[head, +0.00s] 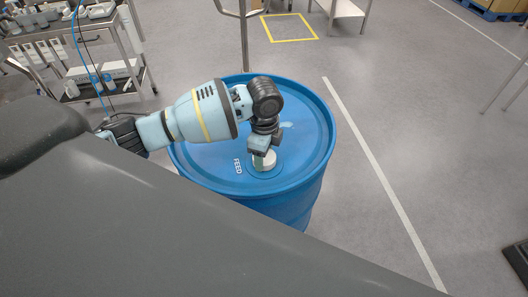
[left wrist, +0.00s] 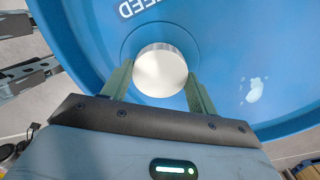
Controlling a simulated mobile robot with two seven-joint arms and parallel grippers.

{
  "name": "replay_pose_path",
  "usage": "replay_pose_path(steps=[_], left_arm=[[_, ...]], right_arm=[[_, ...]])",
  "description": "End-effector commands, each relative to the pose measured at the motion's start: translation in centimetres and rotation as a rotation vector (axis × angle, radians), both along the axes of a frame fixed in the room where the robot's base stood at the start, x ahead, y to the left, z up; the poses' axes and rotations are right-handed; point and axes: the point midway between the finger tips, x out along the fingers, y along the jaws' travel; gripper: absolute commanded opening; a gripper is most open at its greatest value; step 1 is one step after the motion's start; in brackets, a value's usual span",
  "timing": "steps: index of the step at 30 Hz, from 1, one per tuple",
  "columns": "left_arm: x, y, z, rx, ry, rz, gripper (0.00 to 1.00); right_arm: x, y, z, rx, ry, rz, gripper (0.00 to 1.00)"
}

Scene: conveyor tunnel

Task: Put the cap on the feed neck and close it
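The blue drum (head: 205,168) stands upright on the floor, with the word FEED printed on its lid. The round white cap (head: 266,160) is at the feed neck beside that word; the neck itself is hidden beneath it. In the left wrist view the cap (left wrist: 160,70) shows as a pale disc inside a ring on the lid. My left gripper (head: 262,147) points down over it, one finger on each side, and appears shut on the cap. I cannot tell whether the cap is seated or just above the neck. My right gripper is not in view.
A pale blue mark (left wrist: 254,90) lies on the lid to the right of the gripper. A metal cart (head: 100,60) with bottles and boxes stands at the back left. A yellow floor square (head: 290,27) is behind the drum.

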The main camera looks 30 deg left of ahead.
Motion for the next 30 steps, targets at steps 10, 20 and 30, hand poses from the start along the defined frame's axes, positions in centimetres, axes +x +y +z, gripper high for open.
replay_pose_path(steps=[10,20,30], left_arm=[[0.0,0.1,-0.1,0.002,0.001,-0.229,0.27],[0.0,0.0,-0.1,0.001,0.002,-0.455,0.27],[0.0,0.0,-0.1,0.0,0.002,-0.509,0.27]], right_arm=[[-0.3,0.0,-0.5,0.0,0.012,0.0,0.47],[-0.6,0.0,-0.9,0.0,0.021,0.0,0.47],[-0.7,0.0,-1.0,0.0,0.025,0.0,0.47]])
